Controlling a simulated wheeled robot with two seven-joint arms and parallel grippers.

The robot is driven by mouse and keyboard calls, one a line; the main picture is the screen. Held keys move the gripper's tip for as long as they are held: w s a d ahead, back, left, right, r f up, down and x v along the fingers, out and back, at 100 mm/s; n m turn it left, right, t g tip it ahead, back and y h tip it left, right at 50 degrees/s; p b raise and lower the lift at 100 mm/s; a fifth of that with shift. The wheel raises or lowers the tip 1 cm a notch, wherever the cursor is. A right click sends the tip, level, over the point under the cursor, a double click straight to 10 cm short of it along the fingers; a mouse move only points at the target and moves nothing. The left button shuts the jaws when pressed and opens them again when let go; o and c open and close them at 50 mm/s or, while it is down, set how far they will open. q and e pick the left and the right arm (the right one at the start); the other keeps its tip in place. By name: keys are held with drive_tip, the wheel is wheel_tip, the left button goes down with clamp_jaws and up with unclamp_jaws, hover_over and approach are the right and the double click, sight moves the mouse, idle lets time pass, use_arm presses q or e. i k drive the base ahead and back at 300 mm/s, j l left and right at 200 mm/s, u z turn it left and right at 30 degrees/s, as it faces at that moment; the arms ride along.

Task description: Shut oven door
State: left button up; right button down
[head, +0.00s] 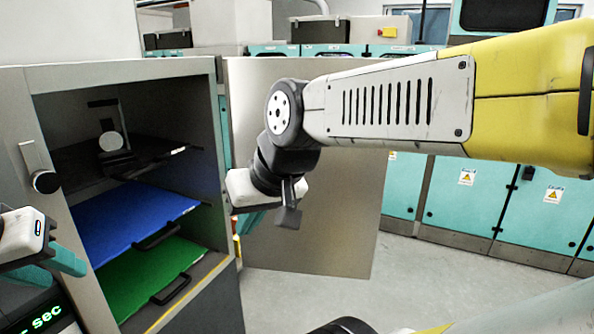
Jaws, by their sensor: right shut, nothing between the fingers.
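The oven (135,72) stands open at the left, with its shelves showing. Its door (345,215) is a plain beige-grey panel swung wide open at the right of the opening. My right gripper (250,222) is shut and empty, between the oven's opening and the door. It overlaps the door's left part in view; I cannot tell whether it touches. My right forearm hides the door's upper right part. My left gripper (50,270) is at the left edge, in front of the oven, with its teal fingers apart and nothing seen between them.
Inside the oven are a blue tray (130,220), a green tray (145,275) and a dark shelf (80,165) above. A latch (42,180) is on the oven's left frame. Teal cabinets (470,200) line the back. The grey floor (440,275) at right is clear.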

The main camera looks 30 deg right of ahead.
sight(340, 207)
drive_tip(key=l+u, duration=0.15)
drive_tip(key=l, duration=0.3)
drive_tip(key=l+u, duration=0.15)
drive_tip(key=l, duration=0.3)
drive_tip(key=k+l+u, duration=0.15)
drive_tip(key=l, duration=0.25)
drive_tip(key=k+l+u, duration=0.15)
drive_tip(key=l, duration=0.3)
drive_tip(key=l+u, duration=0.2)
drive_tip(key=l, duration=0.25)
drive_tip(key=k+l+u, duration=0.15)
drive_tip(key=l, duration=0.25)
drive_tip(key=k+l+u, duration=0.15)
drive_tip(key=l, duration=0.2)
drive_tip(key=k+l+u, duration=0.15)
drive_tip(key=l+u, duration=0.15)
drive_tip(key=l, duration=0.35)
drive_tip(key=l+u, duration=0.2)
drive_tip(key=l, duration=0.3)
drive_tip(key=k+l+u, duration=0.15)
drive_tip(key=l, duration=0.35)
drive_tip(key=l+u, duration=0.2)
drive_tip(key=l, duration=0.3)
drive_tip(key=k+l+u, duration=0.15)
drive_tip(key=l, duration=0.3)
drive_tip(key=k+l, duration=0.2)
drive_tip(key=l, duration=0.15)
drive_tip(key=k+l+u, duration=0.1)
drive_tip(key=k+l, duration=0.15)
drive_tip(key=l, duration=0.15)
